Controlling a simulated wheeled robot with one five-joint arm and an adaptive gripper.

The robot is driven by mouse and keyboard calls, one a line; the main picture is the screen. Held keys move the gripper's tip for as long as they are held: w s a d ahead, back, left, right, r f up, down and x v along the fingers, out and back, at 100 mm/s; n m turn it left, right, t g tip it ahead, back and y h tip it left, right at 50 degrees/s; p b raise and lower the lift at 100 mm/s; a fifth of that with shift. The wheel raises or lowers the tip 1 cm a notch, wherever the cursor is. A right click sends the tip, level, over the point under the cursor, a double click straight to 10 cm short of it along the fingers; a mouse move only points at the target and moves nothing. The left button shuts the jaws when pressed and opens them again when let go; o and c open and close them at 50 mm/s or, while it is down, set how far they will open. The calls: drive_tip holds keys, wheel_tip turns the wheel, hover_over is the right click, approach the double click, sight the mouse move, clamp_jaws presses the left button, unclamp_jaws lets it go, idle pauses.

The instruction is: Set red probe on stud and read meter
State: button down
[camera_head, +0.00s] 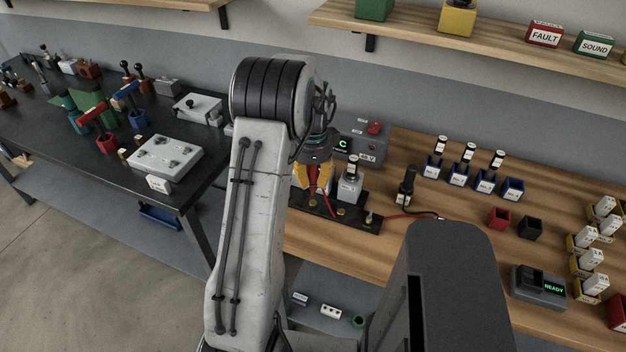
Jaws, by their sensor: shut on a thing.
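My gripper (320,176) has yellow fingers and is over the black terminal strip (355,222) on the wooden bench. It is shut on a slim red piece, which looks like the red probe (328,188). My arm and fingers hide most of it, and I cannot tell whether its tip touches a stud. Brass studs (341,211) stand along the strip. A red lead (400,215) runs right from the strip area. The meter (540,286), a dark grey box at the right, shows green READY.
A grey block with a black-topped part (350,185) stands close right of my gripper. A black upright device (406,187) stands further right. A red cup (499,218) and a black cup (530,228) look empty. A power box (360,148) is behind.

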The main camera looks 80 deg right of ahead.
sight(312, 167)
drive_tip(key=shift+r+p, duration=1.3)
drive_tip(key=shift+r, duration=0.75)
drive_tip(key=shift+w, duration=0.15)
drive_tip(key=w+a+f+n, duration=0.15)
drive_tip(key=w+n, duration=0.25)
drive_tip(key=w, duration=0.4)
drive_tip(key=w+a+n, duration=0.2)
drive_tip(key=w+n, duration=0.1)
drive_tip(key=w, duration=0.5)
drive_tip(key=w+a+f+n, duration=0.15)
drive_tip(key=w+n, duration=0.25)
drive_tip(key=w, duration=0.4)
drive_tip(key=w+a+f+n, duration=0.2)
drive_tip(key=w+a+n, duration=0.8)
drive_tip(key=w+a, duration=0.4)
drive_tip(key=w+a+f+n, duration=0.1)
drive_tip(key=a+n, duration=0.3)
drive_tip(key=a, duration=0.4)
drive_tip(key=w+a+f+n, duration=0.1)
drive_tip(key=w+a+n, duration=0.3)
drive_tip(key=a, duration=0.5)
drive_tip(key=w+a+f+n, duration=0.1)
drive_tip(key=a+n, duration=0.3)
drive_tip(key=a, duration=0.5)
drive_tip(key=shift+w+a+n, duration=0.25)
drive_tip(key=shift+w+n, duration=0.15)
drive_tip(key=shift+w, duration=0.5)
drive_tip(key=shift+d, duration=0.1)
